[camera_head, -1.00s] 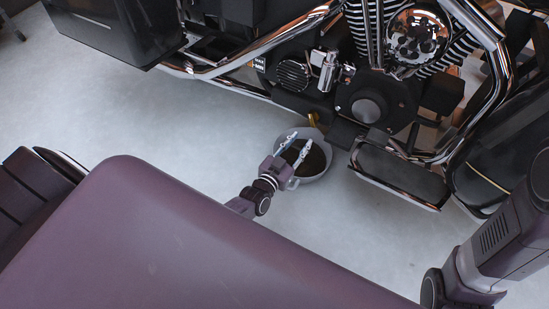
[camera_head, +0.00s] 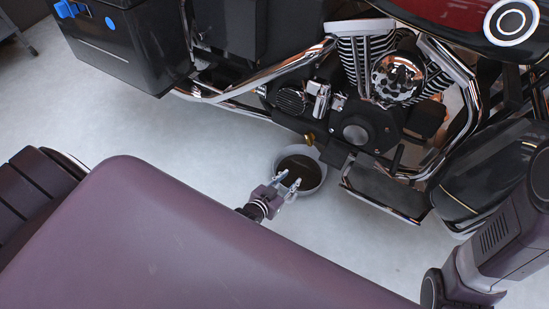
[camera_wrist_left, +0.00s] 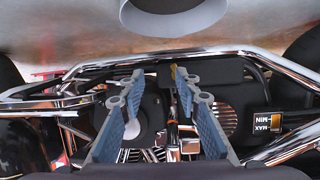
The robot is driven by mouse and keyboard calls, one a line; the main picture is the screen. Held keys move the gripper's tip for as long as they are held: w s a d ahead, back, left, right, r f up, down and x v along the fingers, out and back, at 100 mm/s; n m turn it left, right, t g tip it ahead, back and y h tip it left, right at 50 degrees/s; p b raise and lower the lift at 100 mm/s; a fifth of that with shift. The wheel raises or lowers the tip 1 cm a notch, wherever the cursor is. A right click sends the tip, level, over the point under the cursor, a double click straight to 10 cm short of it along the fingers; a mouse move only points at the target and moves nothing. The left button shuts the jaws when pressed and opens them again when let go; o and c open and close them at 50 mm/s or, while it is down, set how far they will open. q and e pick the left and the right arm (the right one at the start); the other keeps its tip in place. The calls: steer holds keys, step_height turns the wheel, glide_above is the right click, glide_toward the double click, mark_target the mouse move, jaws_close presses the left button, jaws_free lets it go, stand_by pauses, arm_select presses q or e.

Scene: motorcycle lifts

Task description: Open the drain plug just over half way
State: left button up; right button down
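The brass-coloured drain plug (camera_head: 309,138) sits low on the black underside of the motorcycle engine, just above the drain pan. In the left wrist view a yellow piece of it (camera_wrist_left: 173,72) shows beyond the fingers, near the tip of the right-hand one. How far it is turned is too small to tell. My left gripper (camera_head: 289,180) is open and empty, over the near-left part of the pan and apart from the plug. Its two blue-grey fingers (camera_wrist_left: 160,82) stand spread in the left wrist view. My right gripper is out of view.
The grey drain pan (camera_head: 321,182) stands on the floor below the plug and looks dark inside. A chrome frame tube (camera_head: 262,112) and a footboard (camera_head: 385,194) flank the plug area. Open pale floor (camera_head: 150,120) lies left of the pan.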

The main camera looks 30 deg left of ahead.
arm_select(q)
steer(key=s+r+g+p, duration=0.2)
steer(key=s+g+p, duration=0.1)
steer(key=s+p, duration=0.7)
steer(key=shift+s+r+m+g+p, duration=0.3)
steer(key=shift+p, duration=0.1)
